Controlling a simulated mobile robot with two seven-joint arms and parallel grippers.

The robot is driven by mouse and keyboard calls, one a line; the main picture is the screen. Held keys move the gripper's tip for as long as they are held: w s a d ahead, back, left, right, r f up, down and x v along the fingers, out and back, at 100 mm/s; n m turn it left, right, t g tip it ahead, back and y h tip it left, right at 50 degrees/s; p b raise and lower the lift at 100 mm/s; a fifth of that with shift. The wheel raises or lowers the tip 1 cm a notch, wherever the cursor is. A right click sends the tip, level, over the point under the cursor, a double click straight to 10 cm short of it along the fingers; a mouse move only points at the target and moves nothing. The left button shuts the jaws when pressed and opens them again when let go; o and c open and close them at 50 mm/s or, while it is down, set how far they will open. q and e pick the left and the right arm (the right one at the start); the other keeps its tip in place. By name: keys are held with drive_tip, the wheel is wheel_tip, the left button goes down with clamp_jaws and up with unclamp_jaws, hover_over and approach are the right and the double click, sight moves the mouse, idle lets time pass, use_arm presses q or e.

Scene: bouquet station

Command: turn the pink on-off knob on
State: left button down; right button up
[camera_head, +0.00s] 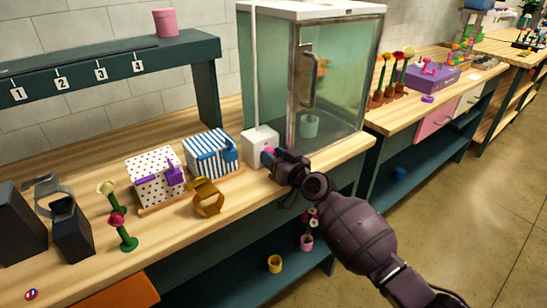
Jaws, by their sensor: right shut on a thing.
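The pink on-off knob (268,152) shows as a small bit of pink on the front of a white box (258,141) beside the glass cabinet. My right gripper (274,158) is at the knob and shut on it; its dark fingers hide most of the knob, so its turn angle cannot be told. My right arm reaches in from the lower right. My left gripper is not in view.
The glass cabinet (350,85) stands just behind and right of the knob box. A striped box (211,153), a dotted box (155,178) and an ochre ring-shaped thing (207,198) stand left on the wooden bench (190,250). Flowers on green stands (124,240) are further left.

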drive_tip(key=o, duration=0.7)
drive_tip(key=shift+c, duration=0.2)
drive_tip(key=shift+d, duration=0.1)
drive_tip(key=p+v, duration=0.1)
drive_tip(key=v, duration=0.9)
drive_tip(key=shift+s+d, duration=0.2)
drive_tip(key=shift+s, duration=0.1)
